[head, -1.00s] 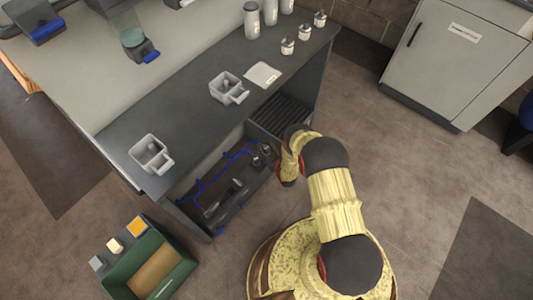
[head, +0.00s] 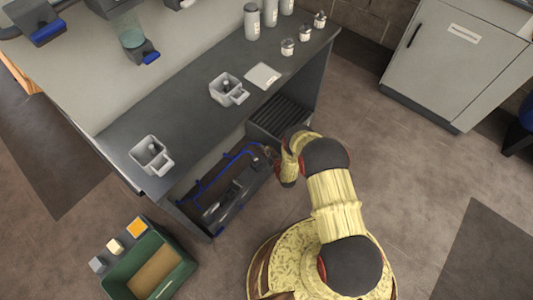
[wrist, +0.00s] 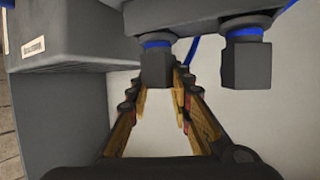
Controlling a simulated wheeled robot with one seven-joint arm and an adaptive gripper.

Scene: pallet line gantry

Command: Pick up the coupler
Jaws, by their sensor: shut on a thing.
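In the wrist view a dark grey, blocky coupler (wrist: 156,66) with a blue ring at its top sits at the far end of my gripper (wrist: 160,82). The two fingers lie either side of it and are shut on it. The coupler still meets the dark bar above, and I cannot tell whether it is loose from it. A second, similar coupler (wrist: 246,64) with a blue ring is to the right, outside the fingers. In the head view my gripper (head: 273,153) is at the right end of the open bay under the bench, and the held coupler is too small to make out.
A grey box with a label (wrist: 60,40) stands close on the left in the wrist view. Blue tubing (head: 205,180) runs through the bay. The bench top (head: 190,110) carries grey holders, a white card and canisters. A green bin (head: 180,275) is on the floor.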

